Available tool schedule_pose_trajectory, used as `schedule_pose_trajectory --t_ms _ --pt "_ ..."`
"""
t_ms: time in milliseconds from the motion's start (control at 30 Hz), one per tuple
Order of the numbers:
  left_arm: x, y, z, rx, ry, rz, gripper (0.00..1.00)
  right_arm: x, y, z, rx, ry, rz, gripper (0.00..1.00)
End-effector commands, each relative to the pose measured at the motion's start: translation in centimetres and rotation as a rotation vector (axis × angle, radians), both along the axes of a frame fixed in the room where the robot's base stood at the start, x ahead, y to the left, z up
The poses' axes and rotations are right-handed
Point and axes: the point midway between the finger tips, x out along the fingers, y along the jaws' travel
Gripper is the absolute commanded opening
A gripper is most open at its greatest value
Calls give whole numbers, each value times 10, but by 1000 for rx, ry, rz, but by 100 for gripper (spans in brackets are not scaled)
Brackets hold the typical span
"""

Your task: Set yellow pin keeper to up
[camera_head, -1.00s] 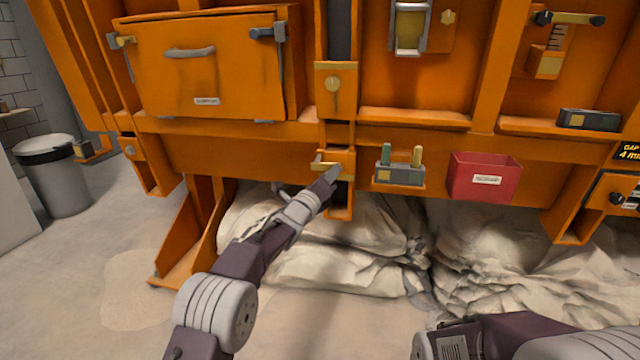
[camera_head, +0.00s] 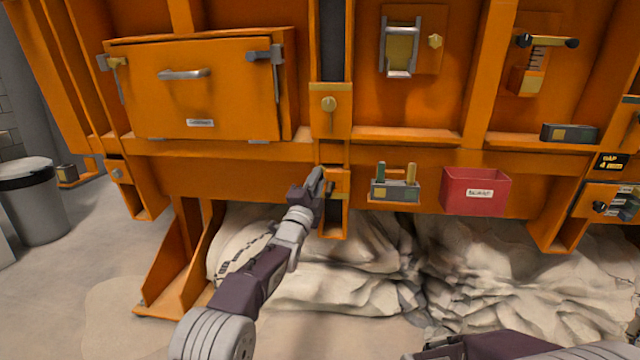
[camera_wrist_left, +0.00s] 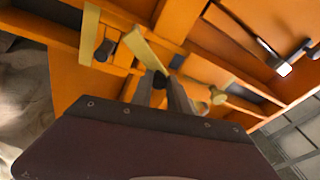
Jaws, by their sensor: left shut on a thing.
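The yellow pin keeper (camera_wrist_left: 146,50) shows in the left wrist view as a flat yellow bar, slanting from upper left down to my fingers. My left gripper (camera_wrist_left: 160,86) is shut on the bar's near end. In the head view my left gripper (camera_head: 318,178) is at the narrow orange bracket (camera_head: 333,228) below the middle post, and its fingers and wrist hide most of the keeper. My right gripper is out of view; only part of that arm shows at the lower right.
A holder with green and yellow pegs (camera_head: 395,190) and a red bin (camera_head: 476,192) are right of the bracket. A hatch door (camera_head: 200,95) is at upper left. Pale sacks or sheeting (camera_head: 350,275) lie below. A grey trash can (camera_head: 32,205) stands at far left.

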Motion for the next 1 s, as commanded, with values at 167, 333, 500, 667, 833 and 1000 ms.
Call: schedule_pose_trajectory --t_ms 167,333,500,667,833,1000 --pt "2 5 3 -158 43 -27 0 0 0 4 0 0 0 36" --pt "3 11 5 -303 79 -54 0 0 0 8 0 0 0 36" --pt "4 17 5 -429 112 -76 0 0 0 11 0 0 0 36" --pt "6 22 4 -521 136 -92 0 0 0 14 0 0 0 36" --pt "7 26 3 -590 154 -106 0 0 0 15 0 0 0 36" --pt "7 28 3 -627 163 -112 0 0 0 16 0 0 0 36"
